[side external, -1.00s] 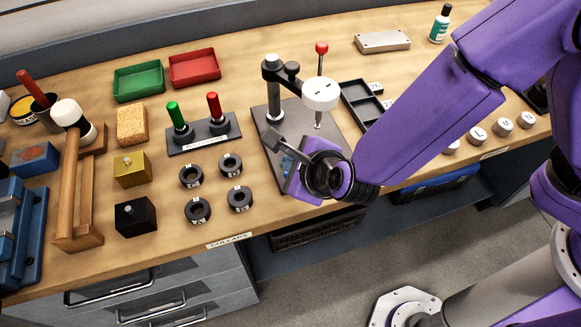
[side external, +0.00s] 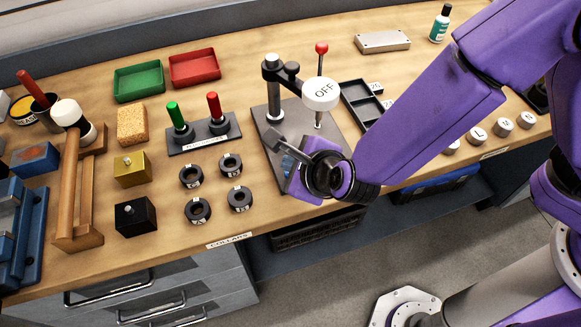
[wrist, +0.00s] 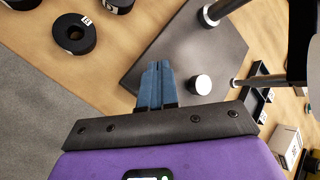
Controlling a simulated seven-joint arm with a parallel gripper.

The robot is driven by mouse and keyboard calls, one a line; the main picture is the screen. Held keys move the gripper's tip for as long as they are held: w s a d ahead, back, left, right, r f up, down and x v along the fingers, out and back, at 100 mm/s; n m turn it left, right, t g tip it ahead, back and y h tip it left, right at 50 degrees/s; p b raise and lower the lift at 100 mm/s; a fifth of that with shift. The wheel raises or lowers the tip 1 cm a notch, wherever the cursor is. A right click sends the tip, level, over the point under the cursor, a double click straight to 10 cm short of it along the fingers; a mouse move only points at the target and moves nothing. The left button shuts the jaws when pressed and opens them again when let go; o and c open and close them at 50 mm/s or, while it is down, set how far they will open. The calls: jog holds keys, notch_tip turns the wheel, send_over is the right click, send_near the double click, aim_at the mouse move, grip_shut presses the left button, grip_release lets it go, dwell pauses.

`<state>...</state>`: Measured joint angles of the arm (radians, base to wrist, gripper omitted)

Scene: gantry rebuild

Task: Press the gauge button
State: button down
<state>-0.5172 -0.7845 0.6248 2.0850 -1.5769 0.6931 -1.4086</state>
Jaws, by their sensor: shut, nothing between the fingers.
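The gauge stands on a dark grey plate (side external: 266,129), with a post, a black arm and a white round head (side external: 320,93) that reads OFF. A red knob (side external: 321,48) tops its rod. My gripper (side external: 288,149) is low over the near part of the plate, in front of the gauge. In the wrist view its blue fingers (wrist: 156,66) are together and empty, over the plate (wrist: 188,48). A short white-topped cylinder (wrist: 201,84) stands just right of the fingers, apart from them in the picture. I cannot tell which part is the button.
Black ring collars (side external: 198,210) lie left of the plate, and a stand with green and red handles (side external: 205,138) is behind them. A black compartment tray (side external: 361,105) is to the right. The bench's front edge is close below my gripper.

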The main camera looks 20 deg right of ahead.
jog(key=shift+r, duration=3)
jog(key=s+d+r+m+g+h, duration=0.1)
jog(key=d+r+m+g, duration=0.1)
jog(key=d+m, duration=0.75)
jog(key=s+d+r+m+g+h, duration=0.1)
jog(key=s+d+m+h, duration=0.1)
jog(key=d+m, duration=0.8)
jog(key=s+d+r+m+g+y, duration=0.1)
jog(key=s+d+m+g, duration=0.4)
jog(key=s+d+m, duration=1)
jog(key=shift+d+g, duration=0.4)
jog(key=shift+d, duration=0.25)
